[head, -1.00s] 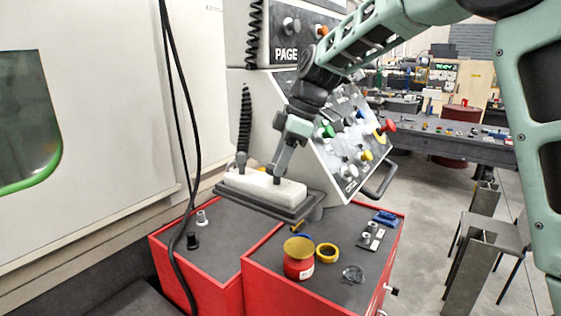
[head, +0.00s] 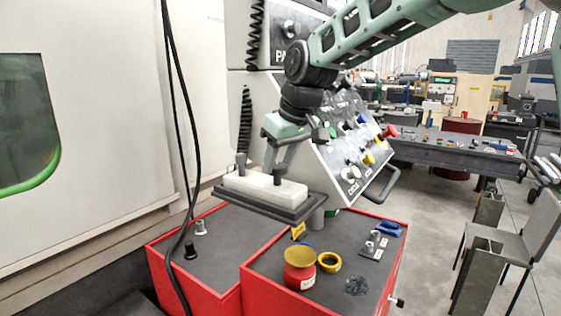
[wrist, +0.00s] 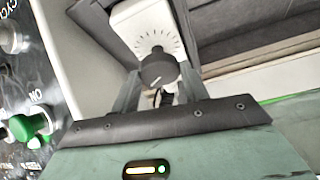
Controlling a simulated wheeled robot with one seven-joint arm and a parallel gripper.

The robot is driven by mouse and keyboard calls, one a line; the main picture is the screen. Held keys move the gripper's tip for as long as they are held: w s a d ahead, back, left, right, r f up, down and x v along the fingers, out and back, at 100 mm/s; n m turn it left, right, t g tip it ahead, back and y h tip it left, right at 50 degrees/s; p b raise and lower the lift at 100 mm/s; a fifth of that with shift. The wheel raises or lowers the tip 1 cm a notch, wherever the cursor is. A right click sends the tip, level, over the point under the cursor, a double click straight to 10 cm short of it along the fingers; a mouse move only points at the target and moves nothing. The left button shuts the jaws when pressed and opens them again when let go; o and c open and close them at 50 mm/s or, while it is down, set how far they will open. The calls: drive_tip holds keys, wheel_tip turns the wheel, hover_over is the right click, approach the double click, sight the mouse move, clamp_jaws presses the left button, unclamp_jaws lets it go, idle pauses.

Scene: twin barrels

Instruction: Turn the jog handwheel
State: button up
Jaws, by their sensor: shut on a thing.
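The jog handwheel is a dark round knob (wrist: 159,68) with a pale pointer line, in the wrist view. It sits on a white box (wrist: 140,22) with a ring of tick marks. In the head view the white box (head: 258,189) rests on a dark tray-like shelf below the slanted control panel. My gripper (head: 279,170) reaches down to the knob from above. In the wrist view my gripper (wrist: 160,84) has one finger on each side of the knob and is shut on it. The fingers partly hide the knob in the head view.
The control panel (head: 345,150) with coloured buttons stands close behind my gripper. A second upright grey stub (head: 241,163) is at the box's left end. Red cabinets (head: 262,287) below carry a red jar (head: 299,270) and a yellow ring (head: 328,262). A black cable (head: 186,150) hangs at left.

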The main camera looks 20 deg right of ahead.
drive_tip(key=m+h, duration=0.1)
drive_tip(key=m, duration=0.3)
drive_tip(key=shift+a+h+b, duration=0.2)
drive_tip(key=shift+h+b, duration=0.1)
drive_tip(key=shift+h, duration=0.1)
drive_tip(key=m, duration=0.2)
drive_tip(key=m+h+b, duration=0.1)
drive_tip(key=m, duration=0.1)
drive_tip(key=m+h, duration=0.1)
drive_tip(key=m, duration=0.1)
drive_tip(key=shift+a, duration=0.25)
drive_tip(key=m+g+h, duration=0.1)
drive_tip(key=m, duration=0.3)
drive_tip(key=shift+w+a, duration=0.1)
drive_tip(key=shift+w, duration=0.05)
drive_tip(key=shift+w+m+g+h, duration=0.1)
drive_tip(key=shift+m+g+h, duration=0.5)
drive_tip(key=shift+m, duration=1.5)
drive_tip(key=o, duration=1)
drive_tip(key=shift+r, duration=0.1)
drive_tip(key=v, duration=1.7)
drive_tip(key=shift+w+a+r, duration=0.1)
drive_tip(key=shift+w+r, duration=0.05)
drive_tip(key=shift+w, duration=0.1)
